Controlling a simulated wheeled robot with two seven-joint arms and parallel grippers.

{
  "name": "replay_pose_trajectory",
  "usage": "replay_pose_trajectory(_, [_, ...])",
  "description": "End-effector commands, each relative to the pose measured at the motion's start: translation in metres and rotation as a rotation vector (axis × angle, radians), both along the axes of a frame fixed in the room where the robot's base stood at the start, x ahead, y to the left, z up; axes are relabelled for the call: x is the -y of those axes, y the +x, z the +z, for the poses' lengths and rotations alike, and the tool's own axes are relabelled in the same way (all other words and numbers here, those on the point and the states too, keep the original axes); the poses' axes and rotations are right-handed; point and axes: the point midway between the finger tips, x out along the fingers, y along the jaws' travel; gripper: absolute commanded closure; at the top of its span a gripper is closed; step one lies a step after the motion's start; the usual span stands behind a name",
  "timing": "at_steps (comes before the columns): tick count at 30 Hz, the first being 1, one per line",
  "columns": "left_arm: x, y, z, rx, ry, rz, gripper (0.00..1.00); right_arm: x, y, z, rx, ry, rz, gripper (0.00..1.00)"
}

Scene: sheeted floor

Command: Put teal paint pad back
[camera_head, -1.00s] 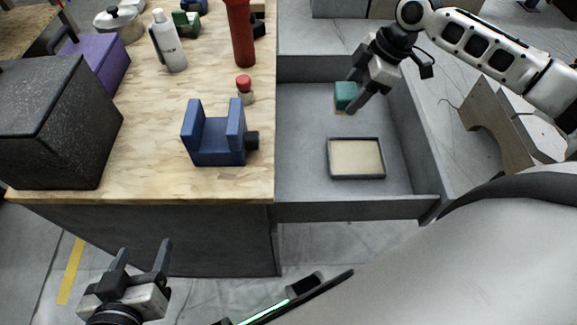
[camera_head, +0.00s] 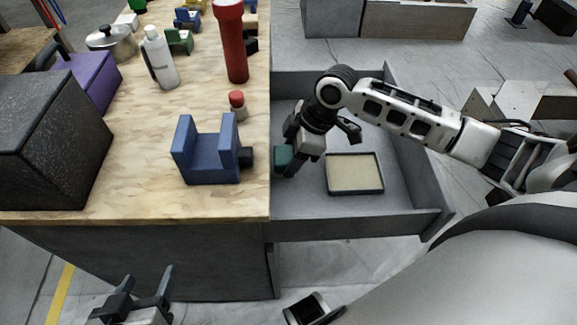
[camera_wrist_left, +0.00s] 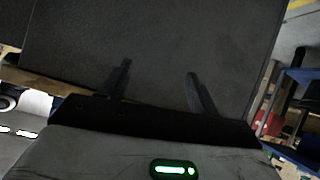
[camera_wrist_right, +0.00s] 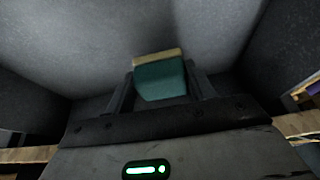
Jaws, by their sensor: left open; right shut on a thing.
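The teal paint pad (camera_head: 283,158) is a small teal block. In the right wrist view it shows a tan strip along one edge, and the pad (camera_wrist_right: 161,80) sits between the two fingers. My right gripper (camera_head: 290,150) is shut on it, at the left side of the grey open drawer (camera_head: 345,225), close to the table's right edge. Its height above the drawer floor is hard to tell. My left gripper (camera_head: 146,290) is open and empty, low in front of the table. Its fingers (camera_wrist_left: 160,85) face a dark grey panel in the left wrist view.
A shallow tray (camera_head: 354,173) with a beige inside lies in the drawer. On the wooden table (camera_head: 130,200) are a blue holder (camera_head: 212,160), a red-capped bottle (camera_head: 238,105), a red cylinder (camera_head: 232,45), a white bottle (camera_head: 160,60) and a black box (camera_head: 50,140).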

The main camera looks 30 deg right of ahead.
Motion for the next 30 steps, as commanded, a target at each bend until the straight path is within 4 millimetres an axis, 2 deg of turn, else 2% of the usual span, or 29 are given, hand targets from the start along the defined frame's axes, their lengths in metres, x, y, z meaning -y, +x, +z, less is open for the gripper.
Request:
replay_pose_trajectory(3, [0.001, 0.0, -0.005, -0.004, -0.002, -0.001, 0.38, -0.01, -0.001, -0.011, -0.002, 0.003, 0.002, 0.64])
replay_pose_trajectory(8, [0.003, 0.001, -0.019, -0.026, -0.007, -0.01, 0.38, -0.008, -0.001, -0.038, -0.003, 0.002, -0.001, 0.64])
replay_pose_trajectory(11, [0.005, 0.002, -0.025, -0.043, -0.004, -0.015, 0.38, -0.008, -0.001, -0.04, 0.0, 0.001, 0.001, 0.64])
replay_pose_trajectory(16, [0.005, 0.003, -0.023, -0.039, -0.005, -0.016, 0.38, -0.007, -0.001, -0.039, 0.0, 0.0, 0.001, 0.64])
replay_pose_trajectory(17, [0.005, 0.003, -0.022, -0.037, -0.005, -0.016, 0.38, -0.007, -0.001, -0.039, -0.001, -0.001, 0.001, 0.4])
replay_pose_trajectory(18, [0.005, 0.004, -0.022, -0.036, -0.005, -0.016, 0.38, -0.007, -0.001, -0.039, -0.001, -0.001, 0.001, 0.29])
replay_pose_trajectory(19, [0.005, 0.004, -0.021, -0.034, -0.006, -0.016, 0.38, -0.007, -0.001, -0.039, -0.001, -0.001, 0.001, 0.24])
replay_pose_trajectory(27, [0.005, 0.003, -0.021, -0.033, -0.006, -0.015, 0.38, -0.007, -0.001, -0.038, 0.0, 0.0, 0.001, 0.24])
replay_pose_trajectory(30, [0.005, 0.003, -0.018, -0.032, -0.005, -0.015, 0.38, -0.004, -0.001, -0.032, 0.0, -0.001, 0.001, 0.24])
